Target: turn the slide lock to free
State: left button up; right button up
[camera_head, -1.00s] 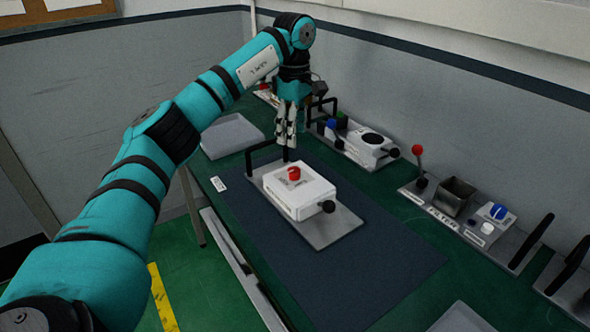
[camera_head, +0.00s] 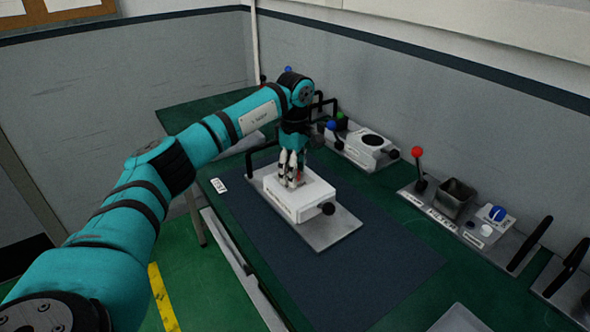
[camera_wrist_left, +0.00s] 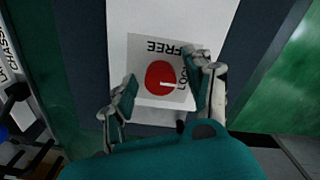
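The slide lock is a red round knob (camera_wrist_left: 160,78) with a white mark, on a label reading FREE and LOCK, seen in the left wrist view. It sits on top of a white box (camera_head: 312,201) on a grey plate. My left gripper (camera_head: 291,184) is lowered over the box top and hides most of the knob in the head view. In the left wrist view its fingers (camera_wrist_left: 160,92) are open, one on each side of the knob, with gaps visible. Contact with the box top cannot be told. My right gripper is not in view.
The plate (camera_head: 335,233) lies on a dark blue mat (camera_head: 390,275) with a black handle at its back. A white unit with a black disc (camera_head: 371,141) and a filter station with a red-topped lever (camera_head: 417,152) stand along the wall. The mat's right part is clear.

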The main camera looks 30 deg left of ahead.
pick_arm(q)
grip_shut()
jog(key=n+p, duration=0.1)
jog(key=n, duration=0.2)
jog(key=shift+w+r+n+p, duration=0.1)
jog(key=shift+r+n+p, duration=0.05)
jog(key=shift+n+p, duration=0.2)
jog(key=n+p, duration=0.1)
jog(key=n, duration=0.3)
jog(key=shift+n, duration=0.25)
jog(key=n+p, duration=0.1)
jog(key=n, duration=0.4)
jog(key=shift+w+a+p, duration=0.1)
jog(key=shift+a+p, duration=0.05)
jog(key=shift+p, duration=0.2)
jog(key=shift+n+p, duration=0.5)
jog(key=shift+n, duration=1.8)
